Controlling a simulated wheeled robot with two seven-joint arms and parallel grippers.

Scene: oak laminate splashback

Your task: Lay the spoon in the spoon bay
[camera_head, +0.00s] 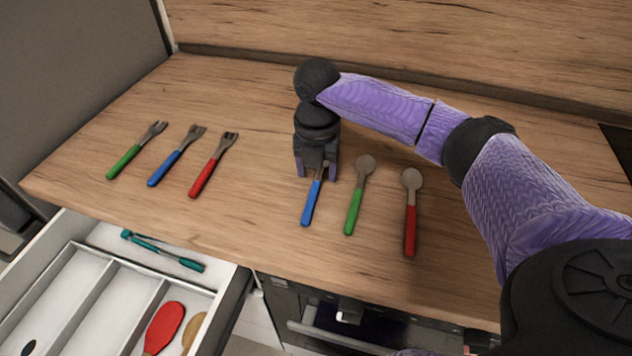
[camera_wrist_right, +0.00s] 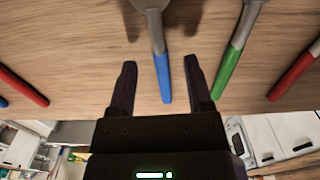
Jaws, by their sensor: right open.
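A blue-handled spoon (camera_head: 311,203) lies on the wooden counter with its bowl hidden under my right gripper (camera_head: 316,172) in the head view. The right gripper is open above it. In the right wrist view the blue handle (camera_wrist_right: 163,78) lies between the two open fingers (camera_wrist_right: 161,85), with no contact to be seen. A green-handled spoon (camera_head: 354,208) and a red-handled spoon (camera_head: 411,220) lie to its right. The open drawer's tray (camera_head: 107,303) has long bays at lower left; which one is the spoon bay I cannot tell. My left gripper is not in view.
Green, blue and red forks (camera_head: 137,150) lie at the counter's left. The drawer also holds a teal utensil (camera_head: 165,250), a red utensil (camera_head: 164,326) and a partly cut-off tan one (camera_head: 196,332). The counter between forks and spoons is clear. An oven handle (camera_head: 340,338) sticks out below the counter edge.

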